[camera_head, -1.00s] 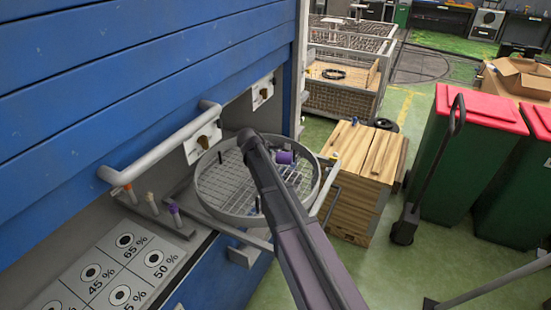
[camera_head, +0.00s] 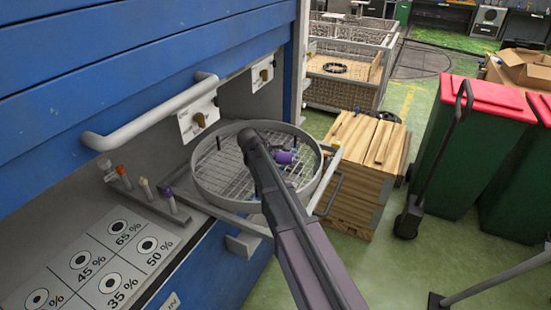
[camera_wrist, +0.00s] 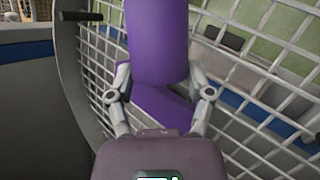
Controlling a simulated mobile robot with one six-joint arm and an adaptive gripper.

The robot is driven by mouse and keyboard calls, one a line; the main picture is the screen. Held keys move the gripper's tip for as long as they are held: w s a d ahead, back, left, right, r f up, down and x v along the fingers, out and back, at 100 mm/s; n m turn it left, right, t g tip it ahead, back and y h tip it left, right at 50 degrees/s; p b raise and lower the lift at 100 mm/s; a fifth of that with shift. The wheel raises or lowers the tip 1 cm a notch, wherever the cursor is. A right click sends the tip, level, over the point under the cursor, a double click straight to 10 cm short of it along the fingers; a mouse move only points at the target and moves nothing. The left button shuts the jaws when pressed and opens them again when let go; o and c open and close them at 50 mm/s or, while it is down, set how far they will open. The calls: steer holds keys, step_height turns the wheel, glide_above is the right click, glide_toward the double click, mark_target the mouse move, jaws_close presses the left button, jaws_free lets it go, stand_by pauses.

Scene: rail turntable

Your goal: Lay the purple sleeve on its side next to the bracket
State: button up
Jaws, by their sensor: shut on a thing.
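My gripper (camera_wrist: 160,95) is shut on the purple sleeve (camera_wrist: 158,45), with one finger on each side of it. In the wrist view the sleeve fills the upper middle, and a second purple surface shows below it between the fingers; I cannot tell whether it is part of the same piece. In the head view the sleeve (camera_head: 284,157) is over the right part of the round wire-mesh turntable (camera_head: 213,205), just past the end of my arm. I cannot tell whether it touches the mesh. I cannot make out the bracket for certain.
The turntable has a raised grey rim and several dark upright pins. A rack of capped tubes (camera_head: 145,190) and a percentage label panel (camera_head: 110,262) lie at left. A white rail handle (camera_head: 150,112) is above. A wooden crate (camera_head: 365,165) stands to the right.

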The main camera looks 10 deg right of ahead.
mark_target(280, 169)
steer(key=shift+f+b, duration=1.2)
steer(key=shift+f, duration=0.3)
steer(key=shift+f+b, duration=0.3)
steer(key=shift+o, duration=0.2)
steer(key=shift+s+f+b, duration=0.3)
steer(key=shift+b, duration=0.15)
steer(key=shift+o, duration=1.1)
steer(key=shift+w+f, duration=0.15)
steer(key=shift+f, duration=0.2)
steer(key=o, duration=1.1)
steer(key=shift+c, duration=0.2)
steer(key=shift+w, duration=0.1)
steer(key=shift+r, duration=0.15)
